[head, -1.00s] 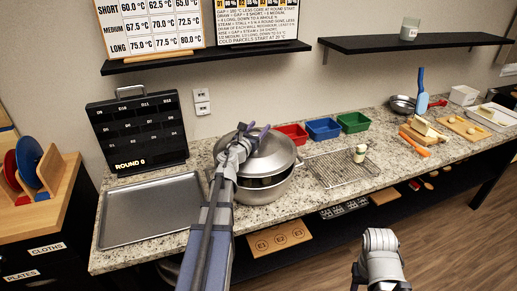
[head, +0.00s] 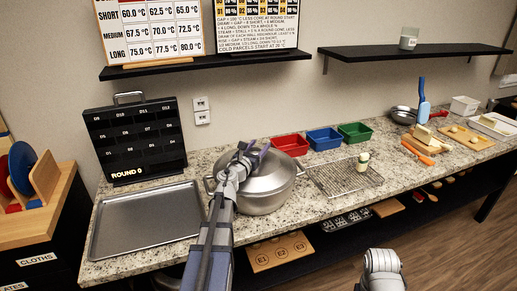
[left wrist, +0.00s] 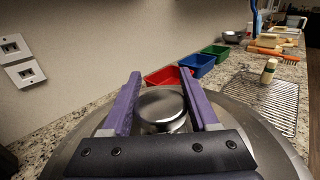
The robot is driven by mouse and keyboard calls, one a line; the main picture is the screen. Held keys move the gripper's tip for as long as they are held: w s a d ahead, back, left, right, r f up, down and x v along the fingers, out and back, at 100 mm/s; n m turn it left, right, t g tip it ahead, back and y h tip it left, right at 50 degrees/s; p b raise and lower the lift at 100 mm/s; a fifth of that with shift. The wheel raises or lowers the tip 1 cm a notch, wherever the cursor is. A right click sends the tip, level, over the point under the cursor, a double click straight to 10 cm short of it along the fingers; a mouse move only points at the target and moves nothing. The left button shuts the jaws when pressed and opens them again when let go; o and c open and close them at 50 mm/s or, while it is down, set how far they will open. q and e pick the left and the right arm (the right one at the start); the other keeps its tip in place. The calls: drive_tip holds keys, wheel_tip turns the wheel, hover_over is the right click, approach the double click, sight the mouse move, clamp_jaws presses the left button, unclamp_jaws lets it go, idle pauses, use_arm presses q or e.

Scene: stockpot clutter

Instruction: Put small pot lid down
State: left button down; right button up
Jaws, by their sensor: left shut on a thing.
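The silver stockpot (head: 270,205) stands on the granite counter. The domed metal lid (head: 272,180) lies over its mouth, about level, with no clear gap along the visible rim. Its left part is hidden behind my arm. My left gripper (head: 250,152) is above the lid, shut on its knob. In the left wrist view the round metal knob (left wrist: 161,106) sits between the two purple fingers of that gripper (left wrist: 162,92), with the lid (left wrist: 250,130) spread out below. My right gripper is out of view; only part of my right arm shows.
An empty metal tray (head: 145,222) lies left of the pot. A wire rack (head: 343,177) with a small jar (head: 362,161) is to the right. Red (head: 290,145), blue (head: 324,139) and green (head: 355,132) bins stand behind. A black board (head: 134,142) stands at the back left.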

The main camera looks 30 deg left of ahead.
use_arm(q)
drive_tip(key=shift+c, duration=0.7)
unclamp_jaws()
drive_tip(key=shift+f, duration=0.1)
drive_tip(key=shift+s, duration=0.2)
drive_tip(key=s, duration=0.7)
drive_tip(key=s+d, duration=0.1)
drive_tip(key=s, duration=0.3)
drive_tip(key=shift+s, duration=0.3)
